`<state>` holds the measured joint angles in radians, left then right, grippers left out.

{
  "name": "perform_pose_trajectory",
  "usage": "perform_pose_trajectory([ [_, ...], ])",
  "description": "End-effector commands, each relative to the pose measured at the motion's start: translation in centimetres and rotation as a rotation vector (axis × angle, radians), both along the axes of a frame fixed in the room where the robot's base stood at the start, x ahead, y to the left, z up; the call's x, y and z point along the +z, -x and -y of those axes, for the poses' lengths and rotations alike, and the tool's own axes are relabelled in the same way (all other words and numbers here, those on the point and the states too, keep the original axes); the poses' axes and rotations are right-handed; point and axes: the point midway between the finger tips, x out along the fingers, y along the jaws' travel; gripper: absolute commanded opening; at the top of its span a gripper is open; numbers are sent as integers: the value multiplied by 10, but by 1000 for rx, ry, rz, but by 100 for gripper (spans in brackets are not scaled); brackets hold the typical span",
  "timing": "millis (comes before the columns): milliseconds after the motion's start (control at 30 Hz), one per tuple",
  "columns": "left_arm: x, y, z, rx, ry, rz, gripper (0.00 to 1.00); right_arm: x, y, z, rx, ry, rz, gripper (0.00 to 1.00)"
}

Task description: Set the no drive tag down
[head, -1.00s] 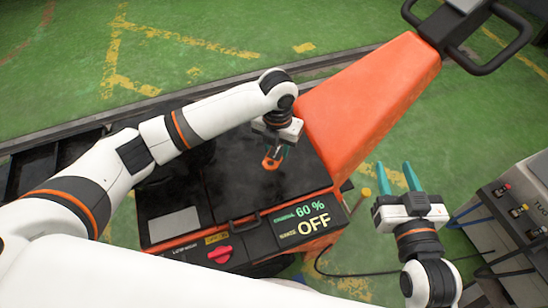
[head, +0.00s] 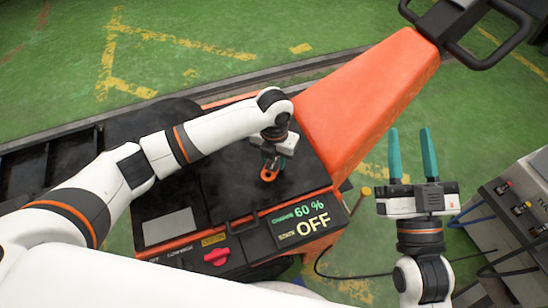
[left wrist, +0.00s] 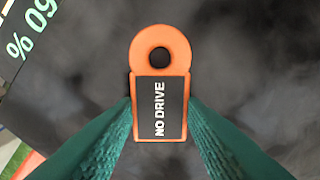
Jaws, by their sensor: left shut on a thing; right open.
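The no drive tag (left wrist: 160,105) is orange with a ring at one end and a black panel lettered NO DRIVE. My left gripper (head: 271,165) is shut on the tag, with a teal finger along each long side in the left wrist view (left wrist: 160,120). The tag (head: 269,172) is over the black top of the orange machine (head: 215,190); I cannot tell whether it touches that top. My right gripper (head: 412,157) is open and empty, right of the machine, fingers pointing up the picture.
The machine's display (head: 306,223) reads 60 % and OFF, with a red knob (head: 217,256) to its left. An orange tiller arm (head: 365,95) rises at the back right. A grey box with cables (head: 515,215) stands at the far right.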

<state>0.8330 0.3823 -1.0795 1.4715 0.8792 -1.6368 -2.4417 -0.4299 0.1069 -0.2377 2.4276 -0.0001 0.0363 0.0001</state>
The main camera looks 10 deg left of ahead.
Motion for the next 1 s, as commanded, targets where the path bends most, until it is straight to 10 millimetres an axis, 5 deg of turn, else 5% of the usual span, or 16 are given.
perform_pose_trajectory([
  [167, -5, 0, 0, 0, 0, -1, 16, -1, -1, 0, -1, 2, -11, 41],
  [200, -6, 0, 0, 0, 0, 0, 40, -2, -1, 0, -1, 3, -13, 41],
  [333, -6, 1, 1, -1, 2, -1, 59, -2, -1, 0, -1, 3, -13, 41],
  [1000, -3, 2, 1, -3, 1, -5, 59, -2, -1, 0, -1, 2, -8, 41],
])
